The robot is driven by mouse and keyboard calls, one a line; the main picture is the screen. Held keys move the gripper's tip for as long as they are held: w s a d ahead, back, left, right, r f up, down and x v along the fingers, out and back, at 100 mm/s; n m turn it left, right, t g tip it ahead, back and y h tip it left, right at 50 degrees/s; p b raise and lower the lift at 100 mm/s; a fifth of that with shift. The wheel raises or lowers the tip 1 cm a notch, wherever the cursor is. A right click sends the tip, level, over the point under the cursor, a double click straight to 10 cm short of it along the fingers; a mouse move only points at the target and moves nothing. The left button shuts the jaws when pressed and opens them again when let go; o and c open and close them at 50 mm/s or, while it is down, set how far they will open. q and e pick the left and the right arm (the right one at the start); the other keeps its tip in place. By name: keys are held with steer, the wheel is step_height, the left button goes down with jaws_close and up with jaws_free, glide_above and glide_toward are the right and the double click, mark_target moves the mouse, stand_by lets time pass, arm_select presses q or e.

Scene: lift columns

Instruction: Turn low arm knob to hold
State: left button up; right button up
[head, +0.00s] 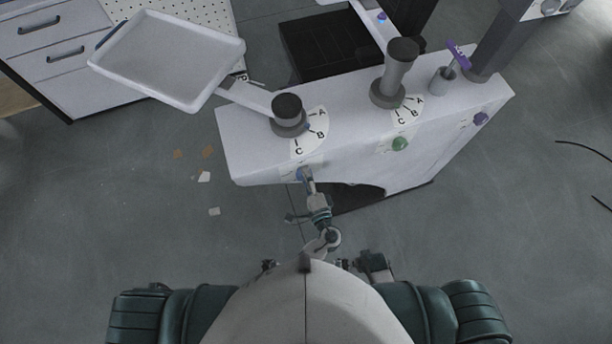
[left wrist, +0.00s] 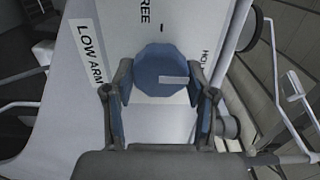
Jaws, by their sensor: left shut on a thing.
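The low arm knob is a blue, many-sided knob (left wrist: 160,72) on the white column base, beside a "LOW ARM" label (left wrist: 90,55). It also shows small and blue in the head view (head: 301,173), partly hidden. My left gripper (head: 306,179) reaches its front face. In the left wrist view my left gripper's fingers (left wrist: 160,98) are shut on the knob, one on each side. The knob's pale pointer stripe points right in that view, on the side of a partly hidden "HOLD" label (left wrist: 204,58). A cropped "FREE" label (left wrist: 145,14) is above. My right gripper is not in view.
The white base (head: 260,150) also carries a green knob (head: 400,143) and a purple knob (head: 481,118). Dark posts stand on top by A-B-C dials, and a white tray (head: 165,60) extends at left. Scraps lie on the floor left of my arm.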

arm_select(q)
steer(key=shift+s+d+f, duration=0.1)
steer(key=shift+f, duration=0.15)
steer(key=o, duration=1.1)
steer(key=shift+d, duration=0.1)
steer(key=shift+r, duration=0.1)
